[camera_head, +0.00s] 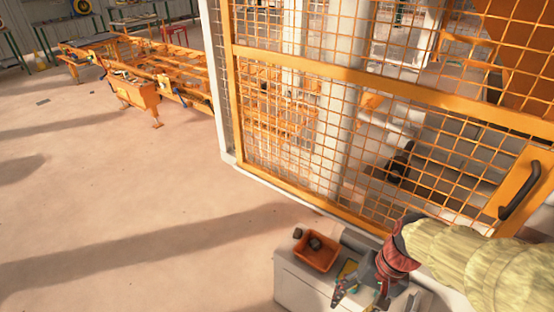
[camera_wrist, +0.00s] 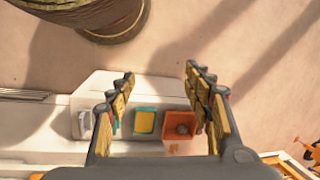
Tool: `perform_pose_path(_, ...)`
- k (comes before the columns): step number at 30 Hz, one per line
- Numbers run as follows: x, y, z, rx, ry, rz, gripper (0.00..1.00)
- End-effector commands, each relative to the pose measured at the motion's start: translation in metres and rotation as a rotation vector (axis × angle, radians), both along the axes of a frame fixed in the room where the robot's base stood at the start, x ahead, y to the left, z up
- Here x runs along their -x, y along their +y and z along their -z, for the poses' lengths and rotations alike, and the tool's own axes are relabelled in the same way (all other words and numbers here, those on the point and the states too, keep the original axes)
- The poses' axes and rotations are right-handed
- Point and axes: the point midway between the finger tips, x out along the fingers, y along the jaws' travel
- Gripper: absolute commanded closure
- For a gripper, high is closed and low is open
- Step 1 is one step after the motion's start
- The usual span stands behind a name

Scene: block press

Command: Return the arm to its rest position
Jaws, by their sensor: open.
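My gripper (camera_head: 361,292) is at the lower right in the head view, at the end of my arm, over a white cabinet (camera_head: 300,290). In the wrist view my gripper (camera_wrist: 160,73) has its two fingers spread wide apart with nothing between the tips. Below the fingers lie an orange bin (camera_wrist: 169,131) and a teal tray with a yellow inside (camera_wrist: 145,122). The orange bin (camera_head: 313,263) also shows in the head view, left of my gripper, with a dark lump in it. Part of the cabinet top is hidden behind my gripper.
An orange mesh fence (camera_head: 300,130) with a black door handle (camera_head: 520,190) stands close behind the cabinet and my arm. A grey object (camera_wrist: 84,124) sits left of the teal tray. Open floor (camera_head: 130,220) lies to the left, with an orange frame (camera_head: 135,92) further back.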

Motion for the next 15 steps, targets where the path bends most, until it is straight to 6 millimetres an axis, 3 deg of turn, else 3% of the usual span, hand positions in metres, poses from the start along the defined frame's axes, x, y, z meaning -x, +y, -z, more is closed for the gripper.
perform_pose_path(1, 0.003, -0.007, -0.02, 0.063, -0.065, -0.064, 0.49)
perform_pose_path(7, 0.014, -0.028, -0.088, 0.276, -0.291, -0.249, 0.49)
perform_pose_path(15, 0.022, -0.013, -0.16, 0.345, -0.532, -0.316, 0.49)
